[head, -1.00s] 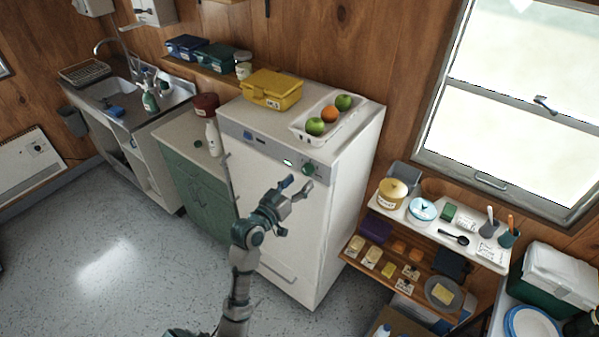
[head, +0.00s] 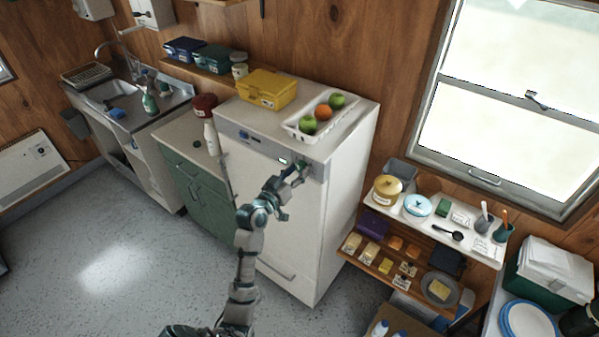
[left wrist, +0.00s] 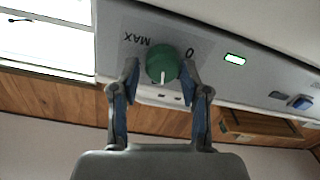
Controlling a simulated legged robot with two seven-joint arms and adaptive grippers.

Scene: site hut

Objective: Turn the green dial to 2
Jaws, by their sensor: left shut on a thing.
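The green dial (left wrist: 162,64) sits on the front panel of the white fridge-like appliance (head: 335,215). In the left wrist view a white mark shows on the dial's lower part, and the panel beside it reads "MAX" and "0". My left gripper (left wrist: 163,72) has a finger on each side of the dial and is shut on it. In the head view the left gripper (head: 298,170) is at the panel and mostly covers the dial. My right gripper is not in view.
A lit green display (left wrist: 235,59) and a blue button (left wrist: 300,102) are on the same panel. A white tray (head: 300,137) of fruit and a yellow box (head: 262,90) stand on top. A shelf unit (head: 470,243) stands to the right.

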